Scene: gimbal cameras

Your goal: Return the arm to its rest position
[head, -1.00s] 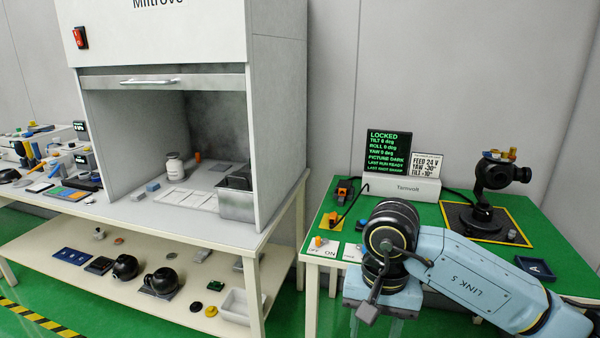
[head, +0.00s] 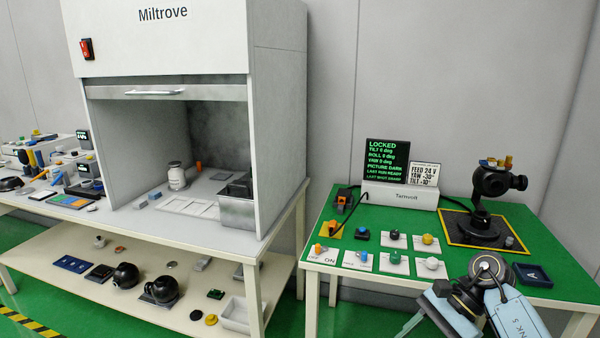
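My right arm, pale blue with a dark joint, comes in from the lower right corner. Its wrist and the hand end (head: 452,306) hang low at the front edge of the green table, tilted down to the left. One thin pale finger-like part shows near the bottom edge; the rest is cut off, so open or shut cannot be told. Nothing held is visible. My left gripper is not in view. The gimbal camera (head: 492,180) stands upright on its yellow-edged black mat (head: 458,232), well apart from my arm.
Several coloured knobs on white plates, among them a green knob (head: 432,262), stand left of my arm. A blue tray (head: 532,274) lies close to its right. The display (head: 388,160) reads LOCKED. A white-topped bench with a hood (head: 160,90) stands at left.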

